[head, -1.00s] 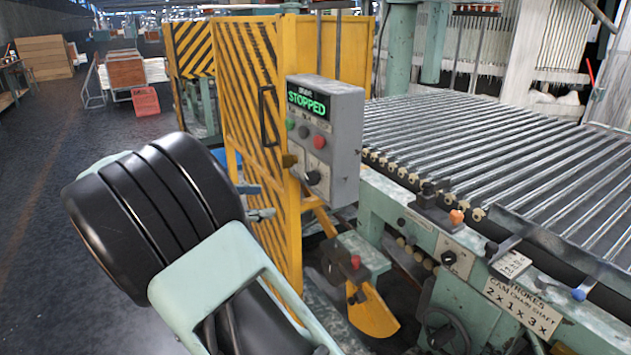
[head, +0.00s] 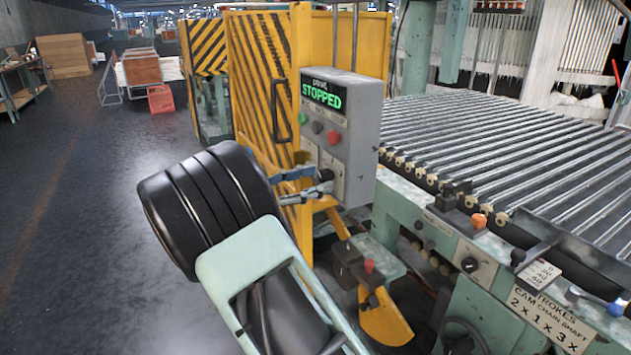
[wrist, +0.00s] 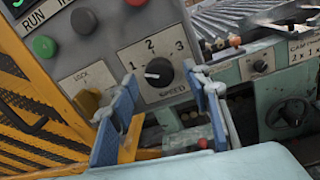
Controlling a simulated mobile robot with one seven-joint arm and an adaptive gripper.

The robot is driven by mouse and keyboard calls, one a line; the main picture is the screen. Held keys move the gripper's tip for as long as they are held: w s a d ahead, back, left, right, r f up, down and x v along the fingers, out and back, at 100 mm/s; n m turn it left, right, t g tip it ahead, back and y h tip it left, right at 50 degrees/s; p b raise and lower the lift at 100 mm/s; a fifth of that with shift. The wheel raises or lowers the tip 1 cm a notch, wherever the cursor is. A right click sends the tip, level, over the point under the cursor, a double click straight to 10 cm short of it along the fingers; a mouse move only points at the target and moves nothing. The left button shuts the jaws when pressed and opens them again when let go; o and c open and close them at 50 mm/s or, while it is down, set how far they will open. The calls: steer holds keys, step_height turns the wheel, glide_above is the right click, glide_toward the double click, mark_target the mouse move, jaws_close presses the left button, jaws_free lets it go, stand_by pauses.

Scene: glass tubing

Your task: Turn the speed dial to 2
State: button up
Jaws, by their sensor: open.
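The speed dial (wrist: 158,72) is a round black knob on a white plate marked 1, 2, 3 and SPEED. Its pale pointer mark appears to face left, toward the 1. The dial is on the lower face of the grey control box (head: 362,130). My gripper (wrist: 162,76) is open, with one blue finger on each side of the dial in the wrist view. I cannot tell whether either finger touches it. In the head view my gripper (head: 322,182) is at the lower part of the box, and its fingers largely hide the dial.
The box display (head: 323,96) reads STOPPED. Green, dark and red buttons (wrist: 84,20) sit above the dial, and a LOCK plate (wrist: 86,80) sits to its left. A yellow striped guard (head: 262,90) stands behind, with the roller bed (head: 500,150) to the right.

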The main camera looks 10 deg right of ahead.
steer(key=shift+w+d, duration=0.15)
steer(key=shift+d, duration=0.25)
steer(key=shift+c, duration=0.3)
steer(key=c, duration=1.1)
steer(key=shift+f+m, duration=0.1)
steer(key=shift+m, duration=0.3)
steer(key=m+b, duration=0.3)
steer(key=m, duration=0.3)
steer(key=shift+f+h, duration=0.15)
steer(key=shift+h, duration=0.15)
steer(key=m+b, duration=0.3)
steer(key=m, duration=0.2)
steer(key=shift+m+b, duration=0.3)
steer(key=shift+b, duration=0.05)
